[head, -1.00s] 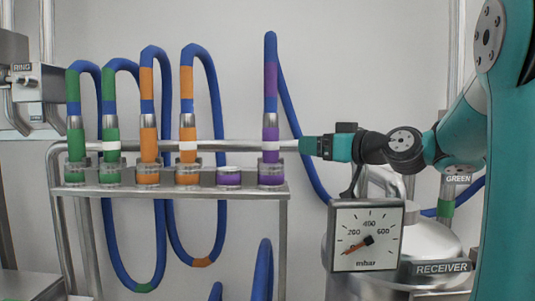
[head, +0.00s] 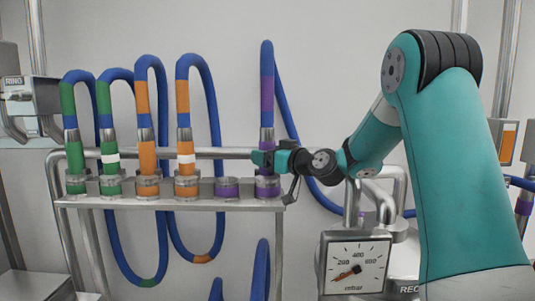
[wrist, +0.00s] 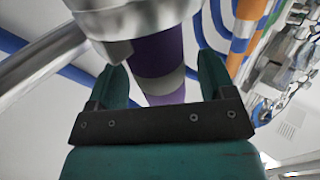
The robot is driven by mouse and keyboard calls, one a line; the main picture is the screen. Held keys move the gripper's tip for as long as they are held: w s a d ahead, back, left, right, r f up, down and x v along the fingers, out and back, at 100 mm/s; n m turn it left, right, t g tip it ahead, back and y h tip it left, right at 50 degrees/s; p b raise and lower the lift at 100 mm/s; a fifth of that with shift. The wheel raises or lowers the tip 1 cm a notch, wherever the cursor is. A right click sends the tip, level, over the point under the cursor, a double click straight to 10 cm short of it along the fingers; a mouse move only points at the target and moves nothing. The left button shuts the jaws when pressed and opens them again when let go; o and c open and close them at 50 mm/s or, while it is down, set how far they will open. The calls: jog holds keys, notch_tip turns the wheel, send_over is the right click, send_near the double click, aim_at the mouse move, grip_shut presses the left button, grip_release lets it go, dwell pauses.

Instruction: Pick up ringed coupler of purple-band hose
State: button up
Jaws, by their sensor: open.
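The purple-band hose (head: 267,60) stands upright at the right end of the rack, its coupler seated in the last socket. Its purple band (head: 267,92) and metal sleeve (head: 267,134) show above my gripper. In the head view my gripper (head: 262,158) is at the coupler and hides its ring. In the wrist view the purple coupler (wrist: 160,52) with its pale ring (wrist: 162,82) lies between the two fingers of my gripper (wrist: 162,66). The fingers are open, one on each side, with gaps visible, especially at the left.
The steel rack (head: 205,204) also holds two green and two orange couplers to the left. A low purple socket (head: 227,188) beside the hose stands empty. A pressure gauge (head: 355,267) is below my arm. A rail (head: 215,153) runs behind the couplers.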

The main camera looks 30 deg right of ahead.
jog(key=shift+w+a, duration=0.1)
jog(key=shift+w, duration=0.3)
jog(key=c, duration=1.2)
jog(key=shift+o, duration=0.2)
jog(key=shift+r, duration=0.15)
notch_tip(320, 180, up, 20)
jog(key=b, duration=0.4)
